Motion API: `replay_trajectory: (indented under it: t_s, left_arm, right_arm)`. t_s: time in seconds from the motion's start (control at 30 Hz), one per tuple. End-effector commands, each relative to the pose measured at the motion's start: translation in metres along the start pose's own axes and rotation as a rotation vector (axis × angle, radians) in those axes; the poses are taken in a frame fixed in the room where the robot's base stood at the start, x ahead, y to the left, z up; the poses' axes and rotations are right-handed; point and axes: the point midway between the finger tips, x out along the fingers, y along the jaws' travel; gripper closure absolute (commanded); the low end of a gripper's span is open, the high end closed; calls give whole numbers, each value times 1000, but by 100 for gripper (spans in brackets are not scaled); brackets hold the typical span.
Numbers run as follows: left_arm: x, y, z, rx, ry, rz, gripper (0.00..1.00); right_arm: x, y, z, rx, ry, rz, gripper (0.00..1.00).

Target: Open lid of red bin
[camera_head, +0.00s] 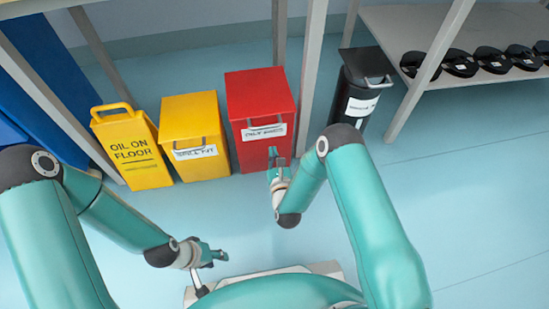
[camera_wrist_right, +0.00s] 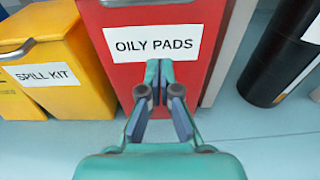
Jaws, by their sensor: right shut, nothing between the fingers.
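The red bin (camera_head: 258,88) stands on the floor against the shelf legs, with a white label reading "OILY PADS" and a thin grey handle at its front upper edge. Its lid looks closed. In the right wrist view the bin's red front (camera_wrist_right: 120,75) fills the upper middle. My right gripper (camera_head: 274,158) is shut and empty in front of the bin's lower front, below the label; it also shows in the right wrist view (camera_wrist_right: 159,72). Whether it touches the bin I cannot tell. My left gripper (camera_head: 217,255) is low at left, away from the bin; its fingers are too small to judge.
A yellow spill kit bin (camera_head: 194,108) stands directly left of the red bin, then a yellow "OIL ON FLOOR" sign (camera_head: 135,150). A black bin (camera_head: 358,105) stands right, beyond a shelf post. A shelf (camera_head: 420,35) holds several black round parts. The floor (camera_head: 460,190) at right is clear.

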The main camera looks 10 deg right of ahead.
Motion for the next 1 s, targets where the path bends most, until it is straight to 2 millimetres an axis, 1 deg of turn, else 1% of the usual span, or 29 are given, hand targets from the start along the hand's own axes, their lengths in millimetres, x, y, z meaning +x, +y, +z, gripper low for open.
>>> replay_trajectory:
  t_s: [0.03, 0.33, 0.4, 0.6, 0.73, 1.0]
  left_arm:
    - [8, -3, 0, 0, 0, 0, 60]
    - [31, -11, 0, 0, 0, 0, 60]
    - [29, -10, 0, 0, -1, 0, 60]
    - [31, -11, 0, 0, 0, 0, 60]
    - [31, -11, 0, 0, 0, 0, 60]
    - [31, -11, 0, 0, 0, 0, 60]
  right_arm:
    - [11, 0, -2, 0, -6, -2, 100]
    - [72, 0, -3, -1, -5, -1, 100]
    - [67, 1, 14, -1, -4, 3, 100]
    - [58, 1, 33, -2, 0, 2, 100]
    - [56, 0, 38, -2, 0, 1, 100]
    - [56, 0, 38, -1, 0, 1, 100]
